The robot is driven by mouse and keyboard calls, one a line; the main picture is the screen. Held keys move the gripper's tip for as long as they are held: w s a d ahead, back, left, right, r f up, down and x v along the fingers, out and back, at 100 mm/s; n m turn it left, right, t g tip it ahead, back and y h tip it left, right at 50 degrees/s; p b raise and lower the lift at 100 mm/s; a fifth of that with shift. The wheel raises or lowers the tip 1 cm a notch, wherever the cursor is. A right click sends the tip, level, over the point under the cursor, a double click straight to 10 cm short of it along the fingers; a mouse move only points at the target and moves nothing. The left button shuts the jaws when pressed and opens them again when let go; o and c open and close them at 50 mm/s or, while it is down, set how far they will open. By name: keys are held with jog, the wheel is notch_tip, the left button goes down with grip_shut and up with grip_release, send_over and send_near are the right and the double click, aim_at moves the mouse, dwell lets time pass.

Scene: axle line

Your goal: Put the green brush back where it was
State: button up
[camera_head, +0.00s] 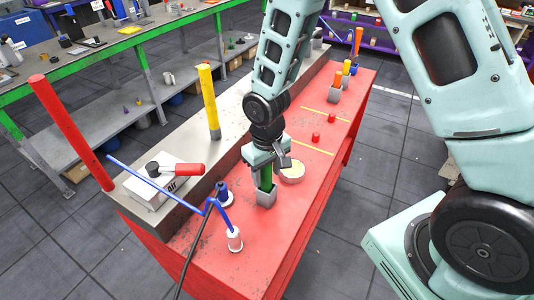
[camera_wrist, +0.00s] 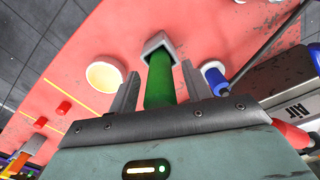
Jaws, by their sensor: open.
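The green brush (camera_head: 266,178) stands upright in a grey square holder (camera_head: 266,198) on the red bench top (camera_head: 300,222). My gripper (camera_head: 267,164) is directly above the holder, around the upper part of the brush. In the wrist view the brush (camera_wrist: 159,85) lies between the two fingers of my gripper (camera_wrist: 160,74), with a visible gap on each side. The jaws are open. The brush's far end sits inside the holder (camera_wrist: 157,44); its top end is hidden by my gripper.
A round pale-yellow dish (camera_head: 292,172) is close beside the holder. Small red knobs (camera_head: 316,137) and an orange-handled item in a grey holder (camera_head: 335,92) are farther back. A blue tool on a white base (camera_head: 235,241) stands in front. A grey ledge with a yellow post (camera_head: 208,100) runs left.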

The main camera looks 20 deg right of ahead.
notch_tip(320, 180, up, 10)
jog(key=shift+r+b, duration=0.1)
jog(key=shift+b, duration=1.05)
jog(key=s+a+r+n, duration=0.2)
jog(key=s+a+r, duration=0.1)
jog(key=s, duration=0.7)
jog(key=s+a+r+n, duration=0.2)
jog(key=s+a+n, duration=0.1)
jog(key=s, duration=0.7)
jog(key=shift+a+r+y, duration=0.2)
jog(key=shift+r+y, duration=0.1)
jog(key=shift+r, duration=0.1)
notch_tip(320, 180, down, 5)
jog(key=b, duration=0.5)
jog(key=shift+w+f, duration=0.1)
